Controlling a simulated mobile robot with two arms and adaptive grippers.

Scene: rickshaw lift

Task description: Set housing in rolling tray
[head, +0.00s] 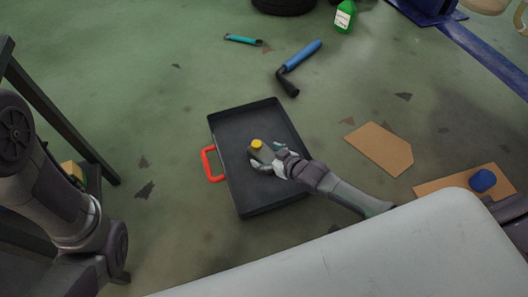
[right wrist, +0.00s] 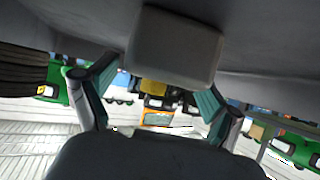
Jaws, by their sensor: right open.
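The housing, a small grey block with a round yellow cap (head: 258,146), stands in the black rolling tray (head: 240,190), near its middle. The tray lies on the floor and has a red handle (head: 212,163) on its left side. My right gripper (head: 274,160) reaches in from the right, low over the tray, with its fingers at the housing. In the right wrist view the grey housing (right wrist: 175,48) shows between the two spread fingers (right wrist: 160,95), with gaps on both sides. The gripper is open. My left arm shows at the left edge, but its gripper is out of view.
A blue-handled wrench (head: 300,58), a teal tool (head: 243,40), a green bottle (head: 344,17) and a tire (head: 284,5) lie beyond the tray. Cardboard pieces (head: 379,147) lie right, one under a blue object (head: 482,181). The floor left of the tray is mostly clear.

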